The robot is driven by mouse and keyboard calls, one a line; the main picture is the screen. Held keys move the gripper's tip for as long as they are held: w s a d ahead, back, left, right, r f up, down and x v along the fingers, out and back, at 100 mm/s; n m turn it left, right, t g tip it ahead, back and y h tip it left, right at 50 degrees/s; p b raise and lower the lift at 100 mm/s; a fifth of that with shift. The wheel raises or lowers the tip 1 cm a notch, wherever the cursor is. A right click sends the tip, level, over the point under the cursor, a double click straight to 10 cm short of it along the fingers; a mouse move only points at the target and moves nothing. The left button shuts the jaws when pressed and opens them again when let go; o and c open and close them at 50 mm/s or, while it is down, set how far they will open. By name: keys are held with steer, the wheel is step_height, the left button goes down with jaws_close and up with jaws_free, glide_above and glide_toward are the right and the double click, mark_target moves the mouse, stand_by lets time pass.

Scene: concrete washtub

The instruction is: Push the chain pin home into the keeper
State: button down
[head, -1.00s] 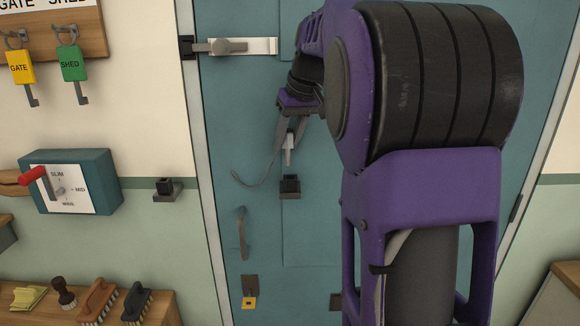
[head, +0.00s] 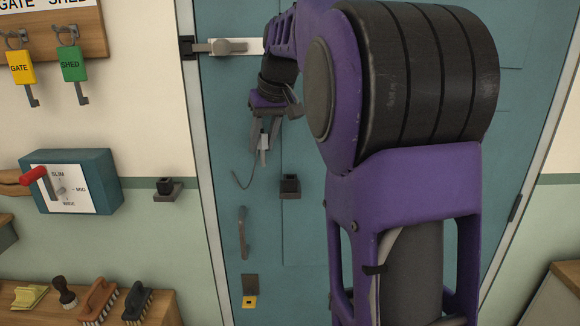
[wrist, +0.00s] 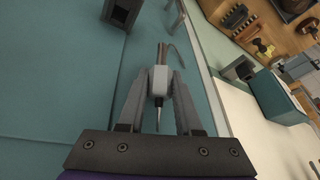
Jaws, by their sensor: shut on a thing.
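My gripper (head: 264,148) is shut on the chain pin, a pale grey piece with a thin tip (wrist: 158,112); a dark, thin chain or cord (head: 240,180) trails from it. It hangs in front of the teal door, pointing down. Two similar dark square sockets show: one on the wall left of the door frame (head: 168,190), one on the door (head: 289,187). I cannot tell by looks which is the keeper. The pin is apart from both, above and between them, nearer the door socket. The wrist view also shows the door socket (wrist: 122,12) and the wall socket (wrist: 238,72).
A slide bolt (head: 232,46) crosses the door edge above. A door handle (head: 242,232) is below. A teal switch box with a red lever (head: 70,182) juts from the wall left of the wall socket. Brushes (head: 98,300) lie on a low shelf at lower left.

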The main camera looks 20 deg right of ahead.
mark_target(179, 142)
steer(key=shift+a, duration=0.15)
steer(key=shift+w+a, duration=0.35)
steer(key=shift+a, duration=0.55)
steer(key=shift+w+a, duration=0.35)
steer(key=shift+a, duration=0.55)
steer(key=shift+w+a, duration=0.35)
steer(key=shift+a, duration=0.55)
steer(key=shift+a, duration=0.1)
steer(key=shift+w+a, duration=0.35)
steer(key=shift+a, duration=0.55)
steer(key=shift+w+a, duration=0.3)
steer(key=shift+a, duration=0.6)
steer(key=shift+w+a, duration=0.35)
steer(key=shift+a, duration=0.55)
steer(key=shift+a, duration=0.1)
steer(key=shift+w+a, duration=0.35)
steer(key=shift+a, duration=0.55)
steer(key=shift+w+a, duration=0.35)
steer(key=shift+a, duration=0.6)
steer(key=shift+w+a, duration=0.35)
steer(key=shift+a, duration=0.55)
steer(key=shift+w+a, duration=0.3)
steer(key=shift+a, duration=0.45)
steer(key=shift+w+a, duration=0.3)
steer(key=shift+a, duration=0.4)
steer(key=shift+w+a, duration=0.3)
steer(key=shift+a, duration=0.45)
steer(key=shift+f+b, duration=0.1)
steer(key=shift+b, duration=0.35)
